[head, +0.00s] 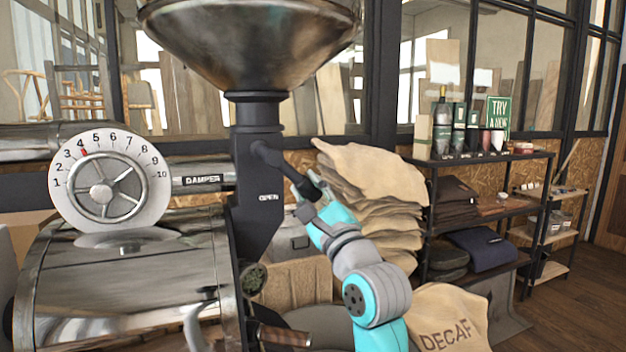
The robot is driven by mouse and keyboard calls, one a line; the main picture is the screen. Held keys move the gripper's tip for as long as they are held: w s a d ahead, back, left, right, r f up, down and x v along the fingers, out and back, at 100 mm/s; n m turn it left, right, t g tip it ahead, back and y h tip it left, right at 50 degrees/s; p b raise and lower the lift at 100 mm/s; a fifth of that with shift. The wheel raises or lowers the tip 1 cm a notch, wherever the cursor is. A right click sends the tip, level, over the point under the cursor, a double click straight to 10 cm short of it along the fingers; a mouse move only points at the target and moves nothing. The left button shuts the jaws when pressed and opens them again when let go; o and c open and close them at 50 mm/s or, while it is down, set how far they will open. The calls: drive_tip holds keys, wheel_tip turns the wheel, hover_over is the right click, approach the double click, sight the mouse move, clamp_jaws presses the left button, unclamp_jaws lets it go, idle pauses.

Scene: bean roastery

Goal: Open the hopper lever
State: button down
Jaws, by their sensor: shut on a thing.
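The hopper (250,45) is a large metal bowl at the top of the head view, on a dark neck above a black chute (257,215). The hopper lever (272,157) is a dark rod that sticks out from the chute's side and slants down to the right. My gripper (305,188) is at the lever's lower end and is shut on it. The fingers partly hide that end. An "OPEN" label (269,197) shows on the chute, below the lever and left of my gripper.
The damper dial (103,193) and roaster drum (125,285) stand left of the chute. Stacked sacks (375,190) are close behind my arm. A "DECAF" sack (447,318) is at the lower right. A dark shelf (490,213) with goods stands further right, beside open wooden floor.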

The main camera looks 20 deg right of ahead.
drive_tip(key=shift+a+f+m+h, duration=0.3)
drive_tip(key=shift+m+h, duration=0.25)
drive_tip(key=shift+m, duration=0.35)
drive_tip(key=shift+a+f+m+h, duration=0.3)
drive_tip(key=shift+m+h, duration=0.2)
drive_tip(key=shift+m, duration=0.4)
drive_tip(key=shift+a+f+m+h, duration=0.3)
drive_tip(key=shift+m+h, duration=0.25)
drive_tip(key=shift+m, duration=0.35)
drive_tip(key=shift+a, duration=0.1)
drive_tip(key=c, duration=0.8)
unclamp_jaws()
drive_tip(key=shift+c, duration=0.2)
drive_tip(key=v, duration=1.2)
drive_tip(key=shift+w+f, duration=0.1)
